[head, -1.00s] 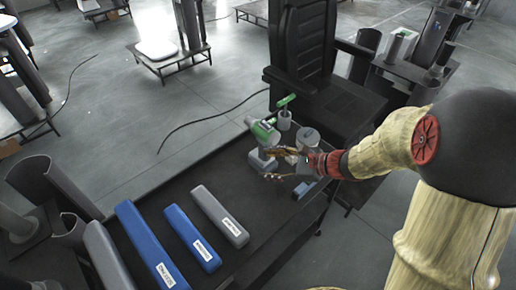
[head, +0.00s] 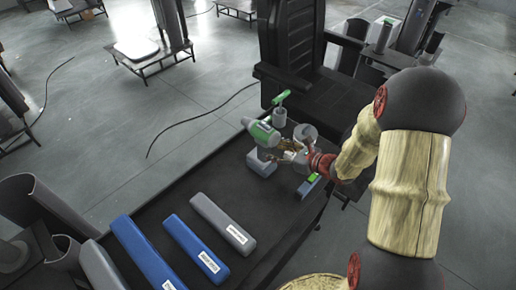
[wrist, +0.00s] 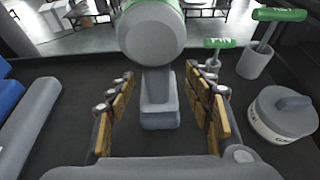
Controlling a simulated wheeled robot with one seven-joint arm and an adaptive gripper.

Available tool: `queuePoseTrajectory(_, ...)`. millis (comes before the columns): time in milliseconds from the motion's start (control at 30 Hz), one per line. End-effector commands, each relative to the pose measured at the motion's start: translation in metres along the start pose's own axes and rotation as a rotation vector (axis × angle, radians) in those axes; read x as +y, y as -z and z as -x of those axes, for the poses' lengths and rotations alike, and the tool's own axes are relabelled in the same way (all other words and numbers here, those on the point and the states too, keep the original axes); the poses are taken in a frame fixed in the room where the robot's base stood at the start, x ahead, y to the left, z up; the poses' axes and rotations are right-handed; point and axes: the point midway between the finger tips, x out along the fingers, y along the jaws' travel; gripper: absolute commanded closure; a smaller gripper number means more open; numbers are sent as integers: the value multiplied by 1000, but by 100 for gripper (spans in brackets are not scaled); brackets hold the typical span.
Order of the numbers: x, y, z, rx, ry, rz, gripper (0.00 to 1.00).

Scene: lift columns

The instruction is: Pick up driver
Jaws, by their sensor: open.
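The driver, a grey and green power tool (head: 262,132), stands upright on its base on the dark table. In the wrist view the driver (wrist: 157,85) has its round grey end facing me, with its handle below. My gripper (head: 283,153) is at the driver's near right side in the head view. In the wrist view my gripper (wrist: 160,112) is open, with one finger on each side of the handle and a visible space on both sides. Part of the driver's lower body is hidden by the gripper in the head view.
A green-handled tool (wrist: 258,45) stands in a grey cup (wrist: 255,62), right of the driver. A round lidded grey container (wrist: 283,112) sits right of my fingers. Blue and grey long boxes (head: 222,224) lie at the table's left. A black column (head: 298,40) rises behind.

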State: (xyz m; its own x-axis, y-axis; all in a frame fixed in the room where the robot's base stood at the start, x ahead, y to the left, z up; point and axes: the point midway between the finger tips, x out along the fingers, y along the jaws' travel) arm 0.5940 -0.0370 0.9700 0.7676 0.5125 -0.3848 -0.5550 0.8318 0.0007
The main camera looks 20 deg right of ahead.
Motion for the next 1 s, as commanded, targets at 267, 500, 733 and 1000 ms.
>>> queuePoseTrajectory(267, 1, 2, -25, -1, -1, 0, 48)
queuePoseTrajectory(500, 6, 12, -55, 1, -4, 1, 48)
queuePoseTrajectory(733, 5, 9, -73, 0, -1, 1, 48)
queuePoseTrajectory(1000, 5, 8, -72, 0, 0, 1, 55)
